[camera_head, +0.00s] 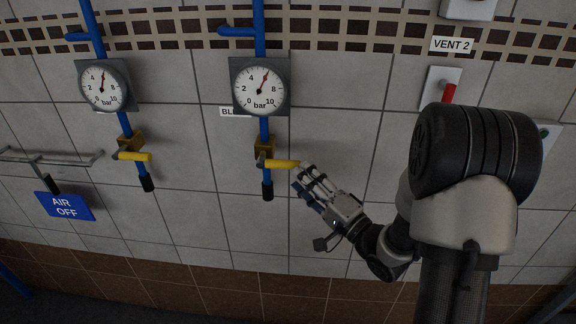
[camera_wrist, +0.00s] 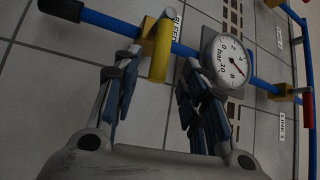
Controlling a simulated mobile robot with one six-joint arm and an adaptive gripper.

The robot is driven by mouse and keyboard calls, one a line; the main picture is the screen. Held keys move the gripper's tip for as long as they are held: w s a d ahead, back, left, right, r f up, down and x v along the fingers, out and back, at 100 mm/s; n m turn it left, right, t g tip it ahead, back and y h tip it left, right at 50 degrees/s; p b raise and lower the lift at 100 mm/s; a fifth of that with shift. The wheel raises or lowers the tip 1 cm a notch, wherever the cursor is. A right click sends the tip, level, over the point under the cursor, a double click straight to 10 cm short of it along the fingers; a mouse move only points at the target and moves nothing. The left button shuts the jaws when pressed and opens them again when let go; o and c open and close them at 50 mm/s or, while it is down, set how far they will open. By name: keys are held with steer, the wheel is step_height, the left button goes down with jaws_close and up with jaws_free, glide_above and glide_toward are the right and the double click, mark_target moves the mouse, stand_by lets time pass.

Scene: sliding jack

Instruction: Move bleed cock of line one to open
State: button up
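The bleed cock has a yellow lever (camera_head: 281,163) on a brass body (camera_head: 264,147), set in the middle blue pipe below a gauge. The lever lies sideways, pointing right across the pipe. A label beside that pipe begins with "BL" and is partly hidden. My gripper (camera_head: 302,176) is at the lever's free end. In the wrist view my gripper (camera_wrist: 156,68) is open, and the yellow lever (camera_wrist: 160,52) shows between its spread fingers. I cannot tell whether a finger touches it. A small label (camera_wrist: 282,126) there seems to read "LINE 1".
The middle gauge (camera_head: 260,88) is just above the cock. A second blue pipe at left has its own gauge (camera_head: 103,87) and yellow lever (camera_head: 134,156). An "AIR OFF" sign (camera_head: 64,206) hangs farther left.

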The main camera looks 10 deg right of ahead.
mark_target(288, 165)
steer(key=x, duration=0.6)
steer(key=shift+w+a, duration=0.15)
steer(key=shift+w, duration=0.1)
jaws_close()
stand_by(0.5)
